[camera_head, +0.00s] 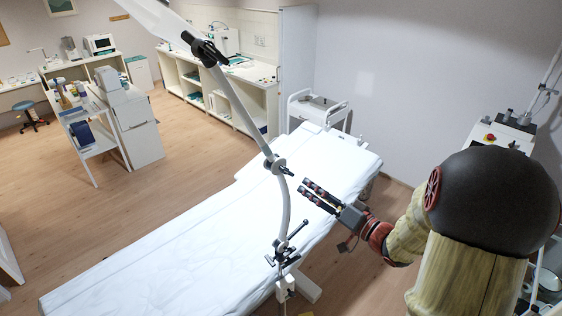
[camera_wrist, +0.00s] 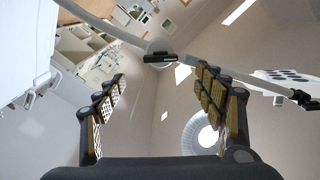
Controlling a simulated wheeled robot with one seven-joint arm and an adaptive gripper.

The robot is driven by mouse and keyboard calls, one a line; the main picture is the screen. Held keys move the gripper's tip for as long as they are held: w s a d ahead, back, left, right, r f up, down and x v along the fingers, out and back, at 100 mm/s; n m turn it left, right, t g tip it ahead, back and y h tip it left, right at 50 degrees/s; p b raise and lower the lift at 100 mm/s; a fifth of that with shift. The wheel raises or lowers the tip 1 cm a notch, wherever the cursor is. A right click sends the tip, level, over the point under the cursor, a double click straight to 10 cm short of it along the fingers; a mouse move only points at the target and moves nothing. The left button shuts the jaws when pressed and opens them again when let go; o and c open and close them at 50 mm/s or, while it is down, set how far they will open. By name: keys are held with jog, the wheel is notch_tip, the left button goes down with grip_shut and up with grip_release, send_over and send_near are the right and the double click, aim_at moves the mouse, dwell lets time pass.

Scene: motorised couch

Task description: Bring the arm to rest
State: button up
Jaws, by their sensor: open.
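My gripper (camera_head: 319,196) is open and empty, held above the white couch (camera_head: 160,260) near its right side. Its two dark, padded fingers point to the left toward a grey jointed pole arm (camera_head: 240,110). In the head view the fingertips appear close to the pole's middle clamp (camera_head: 275,165); I cannot tell the gap. The wrist view shows the two fingers of my gripper (camera_wrist: 160,90) spread apart with nothing between their pads. My arm reaches in from the right, bent at a large dark joint.
The pole stands on a clamp (camera_head: 285,255) at the couch's near edge. A white trolley (camera_head: 318,108) stands behind the couch. A machine with a red button (camera_head: 490,138) is at the right, behind my arm. Wooden floor (camera_head: 190,190) is free left of the couch.

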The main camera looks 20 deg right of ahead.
jog(key=s+d+f+g+h, duration=0.3)
jog(key=d+f+g+h, duration=0.3)
jog(key=d+f, duration=0.55)
jog(key=s+d+f+g+h+b, duration=0.2)
jog(key=s+f+g+h+b, duration=0.3)
jog(key=s, duration=0.4)
jog(key=s+a+f+n+y+b, duration=0.2)
jog(key=s+a+f+b, duration=0.1)
jog(key=a+b, duration=0.5)
jog(key=s+a+f+n+y+b, duration=0.1)
jog(key=s+a+f+y+b, duration=0.1)
jog(key=a+b, duration=0.6)
jog(key=s+a+f+n+y+b, duration=0.1)
jog(key=s+a+f+b, duration=0.3)
jog(key=a+b, duration=0.4)
jog(key=s+a+n, duration=0.1)
jog(key=a, duration=0.6)
jog(key=shift+s+n+g+y, duration=0.15)
jog(key=shift+n+g+y, duration=0.15)
jog(key=shift+y, duration=0.1)
